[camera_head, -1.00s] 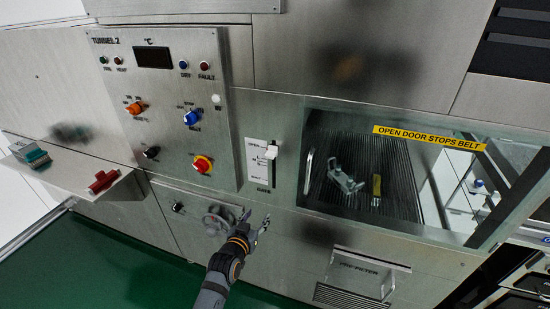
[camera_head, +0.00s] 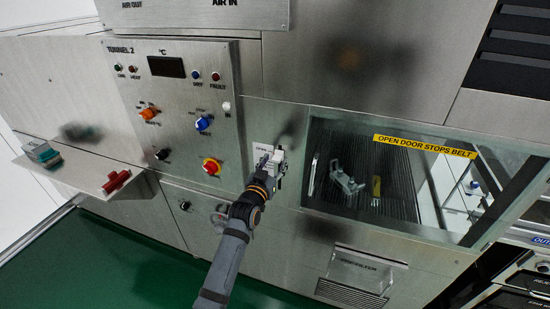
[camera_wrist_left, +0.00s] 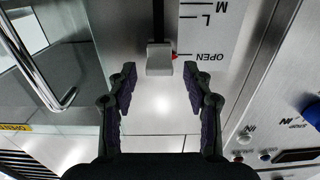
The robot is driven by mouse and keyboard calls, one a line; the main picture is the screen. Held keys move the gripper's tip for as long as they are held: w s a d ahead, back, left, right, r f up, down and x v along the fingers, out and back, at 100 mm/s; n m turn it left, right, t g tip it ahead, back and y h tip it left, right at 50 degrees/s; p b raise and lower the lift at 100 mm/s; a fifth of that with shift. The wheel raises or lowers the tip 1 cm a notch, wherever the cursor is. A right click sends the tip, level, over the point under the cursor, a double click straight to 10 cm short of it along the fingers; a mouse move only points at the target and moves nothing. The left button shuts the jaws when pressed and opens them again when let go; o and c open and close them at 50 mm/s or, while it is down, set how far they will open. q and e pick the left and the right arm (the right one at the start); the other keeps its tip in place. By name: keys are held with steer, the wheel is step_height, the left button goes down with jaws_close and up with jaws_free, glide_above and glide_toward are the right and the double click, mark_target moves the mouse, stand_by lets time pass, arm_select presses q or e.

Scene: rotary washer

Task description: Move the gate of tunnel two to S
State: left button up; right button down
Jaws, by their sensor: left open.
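The tunnel two gate scale (camera_head: 261,148) is a white plate on the steel front, mostly hidden by my left gripper (camera_head: 275,163). In the left wrist view the scale (camera_wrist_left: 208,35) shows M, L and OPEN. My left gripper (camera_wrist_left: 160,75) is open, with one dark finger on each side of the knob. Visible gaps separate the knob from both fingers. The S mark is out of the wrist view. My right gripper is not in view.
The TUNNEL 2 control panel (camera_head: 180,110) with knobs and lamps is left of the gate. A glass door (camera_head: 380,185) with a handle (camera_head: 312,174) is right of it. A shelf (camera_head: 130,192) holds a red object (camera_head: 116,181) at the left.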

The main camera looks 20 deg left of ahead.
arm_select(q)
steer(key=shift+w, duration=0.55)
jaws_close()
